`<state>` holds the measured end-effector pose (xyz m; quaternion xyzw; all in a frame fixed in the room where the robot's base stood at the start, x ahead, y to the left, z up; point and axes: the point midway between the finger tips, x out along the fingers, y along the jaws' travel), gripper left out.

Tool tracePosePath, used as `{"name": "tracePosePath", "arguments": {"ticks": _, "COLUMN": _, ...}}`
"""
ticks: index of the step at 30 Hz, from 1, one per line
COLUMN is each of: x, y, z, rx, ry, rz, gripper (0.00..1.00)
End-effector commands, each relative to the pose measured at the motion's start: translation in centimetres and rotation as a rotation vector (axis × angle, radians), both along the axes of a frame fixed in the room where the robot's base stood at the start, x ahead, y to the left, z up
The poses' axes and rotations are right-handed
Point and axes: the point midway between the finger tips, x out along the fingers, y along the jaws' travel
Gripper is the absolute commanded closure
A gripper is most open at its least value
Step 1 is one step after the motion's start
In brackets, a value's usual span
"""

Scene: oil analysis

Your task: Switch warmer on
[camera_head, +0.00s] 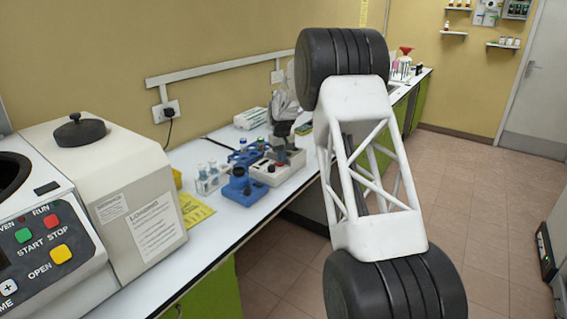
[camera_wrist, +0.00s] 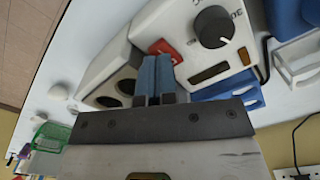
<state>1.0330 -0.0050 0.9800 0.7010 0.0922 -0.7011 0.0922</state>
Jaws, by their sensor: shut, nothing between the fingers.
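The warmer (camera_wrist: 222,48) is a white box with a black dial, a display window and a neighbouring block with dark round holes. It also shows on the bench in the head view (camera_head: 285,172). Its red switch (camera_wrist: 164,47) is beside the dial, partly hidden behind my fingertips. My gripper (camera_wrist: 155,64) has blue fingers, shut together with nothing between them. The fingertips overlap the red switch's near edge in the wrist view; I cannot tell whether they touch it. In the head view my gripper is over the warmer, small and hard to make out.
A large white machine (camera_head: 120,185) fills the left of the bench (camera_head: 215,232). In the wrist view a green basket (camera_wrist: 50,137) is at lower left and a cable at right.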

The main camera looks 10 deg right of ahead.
Motion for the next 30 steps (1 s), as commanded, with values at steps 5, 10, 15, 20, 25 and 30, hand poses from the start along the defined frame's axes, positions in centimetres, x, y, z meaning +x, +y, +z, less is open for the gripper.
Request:
{"name": "tracePosePath", "arguments": {"ticks": 5, "x": 0.0, "y": 0.0, "z": -0.2, "rx": 0.0, "ry": 0.0, "rz": 0.0, "gripper": 1.0}}
{"name": "tracePosePath", "arguments": {"ticks": 10, "x": 0.0, "y": 0.0, "z": -0.4, "rx": 0.0, "ry": 0.0, "rz": 0.0, "gripper": 1.0}}
{"name": "tracePosePath", "arguments": {"ticks": 15, "x": 0.0, "y": 0.0, "z": -0.6, "rx": 0.0, "ry": 0.0, "rz": 0.0, "gripper": 1.0}}
{"name": "tracePosePath", "arguments": {"ticks": 20, "x": 0.0, "y": 0.0, "z": -0.7, "rx": 0.0, "ry": 0.0, "rz": 0.0, "gripper": 1.0}}
{"name": "tracePosePath", "arguments": {"ticks": 25, "x": 0.0, "y": 0.0, "z": -0.9, "rx": 0.0, "ry": 0.0, "rz": 0.0, "gripper": 1.0}}
{"name": "tracePosePath", "arguments": {"ticks": 30, "x": 0.0, "y": 0.0, "z": -1.1, "rx": 0.0, "ry": 0.0, "rz": 0.0, "gripper": 1.0}}
